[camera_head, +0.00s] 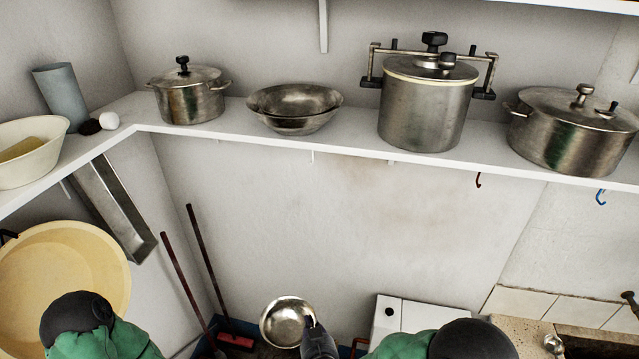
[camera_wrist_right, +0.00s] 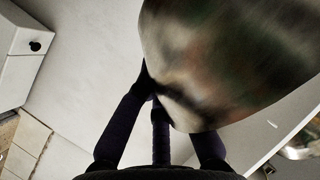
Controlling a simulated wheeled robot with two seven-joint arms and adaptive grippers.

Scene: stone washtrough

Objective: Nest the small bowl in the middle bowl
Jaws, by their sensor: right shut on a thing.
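A small shiny metal bowl (camera_head: 285,322) is at the bottom centre of the head view, its round inside facing up toward the camera. My right gripper (camera_head: 312,328) is shut on its right edge and holds it in the air, below shelf height. In the right wrist view the bowl's blurred metal wall (camera_wrist_right: 235,60) fills the upper right, with the dark fingers of my right gripper (camera_wrist_right: 158,95) at its edge. On the white shelf sits a wider metal bowl (camera_head: 295,103); it seems stacked with another, but I cannot tell their sizes. My left gripper is not in view.
On the shelf (camera_head: 350,150), a lidded pot (camera_head: 190,100) stands left of the bowls and a tall clamped pot (camera_head: 425,110) right. A wide lidded pot (camera_head: 570,130) stands farther right. A yellow basin (camera_head: 70,265) is lower left. Wall below the shelf is mostly clear.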

